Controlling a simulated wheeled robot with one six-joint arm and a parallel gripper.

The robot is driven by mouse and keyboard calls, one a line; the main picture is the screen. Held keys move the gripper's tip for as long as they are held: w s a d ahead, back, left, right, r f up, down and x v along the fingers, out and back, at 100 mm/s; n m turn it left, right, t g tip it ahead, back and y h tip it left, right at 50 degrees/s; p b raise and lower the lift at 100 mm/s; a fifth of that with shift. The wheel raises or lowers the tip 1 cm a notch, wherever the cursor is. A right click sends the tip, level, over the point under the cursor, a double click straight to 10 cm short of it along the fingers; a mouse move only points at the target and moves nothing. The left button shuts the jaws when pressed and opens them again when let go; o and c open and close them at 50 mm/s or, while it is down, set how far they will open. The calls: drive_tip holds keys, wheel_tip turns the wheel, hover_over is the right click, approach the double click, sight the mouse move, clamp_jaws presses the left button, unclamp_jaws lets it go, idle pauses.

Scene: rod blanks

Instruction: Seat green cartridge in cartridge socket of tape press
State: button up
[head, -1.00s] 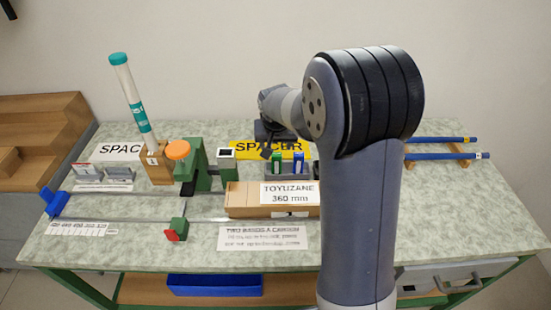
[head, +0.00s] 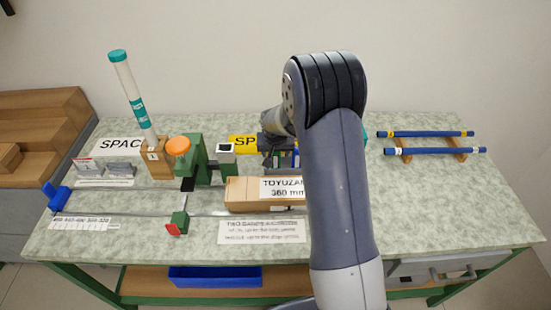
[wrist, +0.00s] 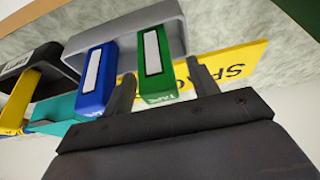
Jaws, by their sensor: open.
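The green cartridge (wrist: 153,62) stands in the wrist view with a white label strip on its face. My gripper (wrist: 160,70) is open, with one finger on each side of it; whether either finger touches it I cannot tell. The cartridge's far part is at a grey holder (wrist: 125,22). The tape press (head: 197,155), green with an orange knob, stands left of my arm in the head view. A small block with a dark square top (head: 226,148) is beside it; I cannot tell whether this is the socket. My arm partly hides the holder in the head view.
A blue cartridge (wrist: 96,82) stands close beside the green one, just outside my left finger. A yellow sign (wrist: 225,72) lies on the other side. Blue rods (head: 425,133) rest at the right.

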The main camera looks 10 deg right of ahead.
drive_tip(key=shift+f, duration=0.1)
drive_tip(key=shift+c, duration=0.2)
drive_tip(key=c, duration=1)
